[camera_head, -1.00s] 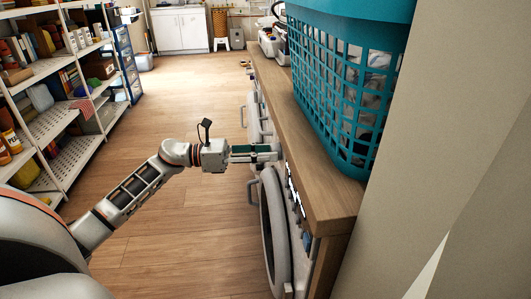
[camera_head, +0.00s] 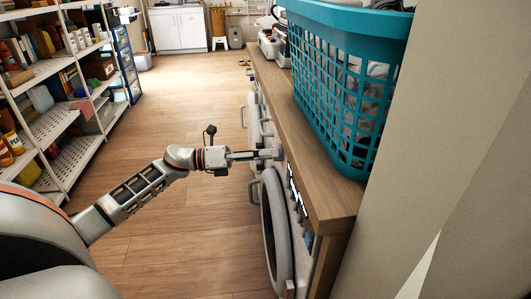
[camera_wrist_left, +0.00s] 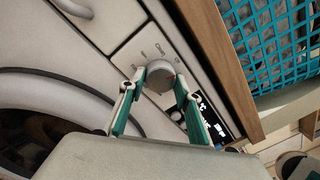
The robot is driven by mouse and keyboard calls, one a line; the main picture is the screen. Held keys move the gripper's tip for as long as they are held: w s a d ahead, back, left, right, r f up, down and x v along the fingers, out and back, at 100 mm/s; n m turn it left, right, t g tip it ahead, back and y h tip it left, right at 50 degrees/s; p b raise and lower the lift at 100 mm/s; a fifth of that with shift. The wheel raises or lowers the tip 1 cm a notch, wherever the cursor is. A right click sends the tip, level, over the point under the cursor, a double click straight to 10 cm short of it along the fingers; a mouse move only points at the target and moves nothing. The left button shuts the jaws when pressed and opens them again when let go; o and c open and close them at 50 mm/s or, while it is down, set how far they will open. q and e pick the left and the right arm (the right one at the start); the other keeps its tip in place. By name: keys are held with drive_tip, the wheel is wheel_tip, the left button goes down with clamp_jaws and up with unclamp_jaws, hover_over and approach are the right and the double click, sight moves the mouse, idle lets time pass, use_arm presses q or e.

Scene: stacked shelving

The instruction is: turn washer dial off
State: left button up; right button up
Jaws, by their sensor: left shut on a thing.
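The washer (camera_head: 272,225) stands under the wooden counter, its front facing left in the head view. My left gripper (camera_head: 272,154) reaches the washer's control panel. In the left wrist view the two green-and-grey fingers of the left gripper (camera_wrist_left: 160,84) are on either side of the dial, closed on it. In the head view the dial is hidden by the fingers. My right gripper is not in view.
A teal laundry basket (camera_head: 345,90) stands on the wooden counter (camera_head: 320,200) above the washer. A dark display (camera_wrist_left: 212,120) sits beside the dial. Loaded shelves (camera_head: 60,110) line the left side. The wooden floor (camera_head: 190,95) between is clear.

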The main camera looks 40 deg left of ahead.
use_arm(q)
drive_tip(key=shift+n+p, duration=0.55)
drive_tip(key=shift+n, duration=1.15)
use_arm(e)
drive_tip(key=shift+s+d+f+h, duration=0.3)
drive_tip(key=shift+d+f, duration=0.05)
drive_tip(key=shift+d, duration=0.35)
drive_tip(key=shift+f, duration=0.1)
use_arm(q)
drive_tip(key=o, duration=1.1)
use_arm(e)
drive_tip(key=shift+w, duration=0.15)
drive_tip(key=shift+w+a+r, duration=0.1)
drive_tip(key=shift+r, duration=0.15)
use_arm(q)
drive_tip(key=v, duration=1.2)
drive_tip(key=shift+s+f, duration=0.1)
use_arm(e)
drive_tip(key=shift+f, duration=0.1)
